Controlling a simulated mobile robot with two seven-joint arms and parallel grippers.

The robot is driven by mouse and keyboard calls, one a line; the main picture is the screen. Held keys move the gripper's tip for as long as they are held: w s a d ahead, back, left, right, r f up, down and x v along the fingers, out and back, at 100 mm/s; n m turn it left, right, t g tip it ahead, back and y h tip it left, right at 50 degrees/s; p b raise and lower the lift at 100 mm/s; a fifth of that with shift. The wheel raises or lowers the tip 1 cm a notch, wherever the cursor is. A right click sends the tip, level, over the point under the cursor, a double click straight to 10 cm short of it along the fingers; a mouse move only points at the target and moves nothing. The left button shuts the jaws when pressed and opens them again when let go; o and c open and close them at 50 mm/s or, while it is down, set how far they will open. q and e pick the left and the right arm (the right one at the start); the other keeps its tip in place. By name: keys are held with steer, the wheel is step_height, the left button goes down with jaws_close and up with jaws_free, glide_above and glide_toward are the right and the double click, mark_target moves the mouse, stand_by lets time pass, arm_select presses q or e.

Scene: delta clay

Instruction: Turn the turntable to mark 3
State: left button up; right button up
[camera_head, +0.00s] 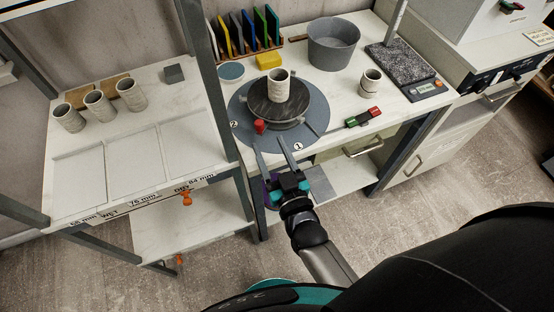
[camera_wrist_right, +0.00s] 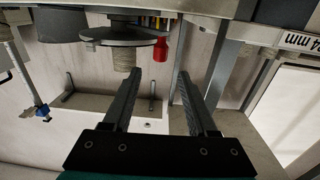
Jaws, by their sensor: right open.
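The turntable is a dark round wheel (camera_head: 258,106) on a blue-grey round base plate (camera_head: 317,112), with a pale ribbed cup (camera_head: 278,85) standing on it. A red peg (camera_head: 259,126) sits at the wheel's near-left edge, between label 2 (camera_head: 234,124) and label 1 (camera_head: 298,146). I see no label 3. My right gripper (camera_head: 270,145) is open and empty at the near edge of the plate, just in front of the peg. In the right wrist view, the wheel (camera_wrist_right: 118,37) and red peg (camera_wrist_right: 160,48) appear upside down beyond the open fingers (camera_wrist_right: 158,74). My left gripper is not in view.
A grey tub (camera_head: 333,45), a yellow block (camera_head: 268,59) and a rack of coloured boards (camera_head: 245,32) stand behind. A small cup (camera_head: 370,82) and a red-green tool (camera_head: 363,117) are to the right. A dark shelf post (camera_head: 206,75) rises left of the turntable.

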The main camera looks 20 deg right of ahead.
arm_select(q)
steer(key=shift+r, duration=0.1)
arm_select(e)
steer(key=shift+s+d, duration=0.1)
steer(key=shift+s, duration=1.85)
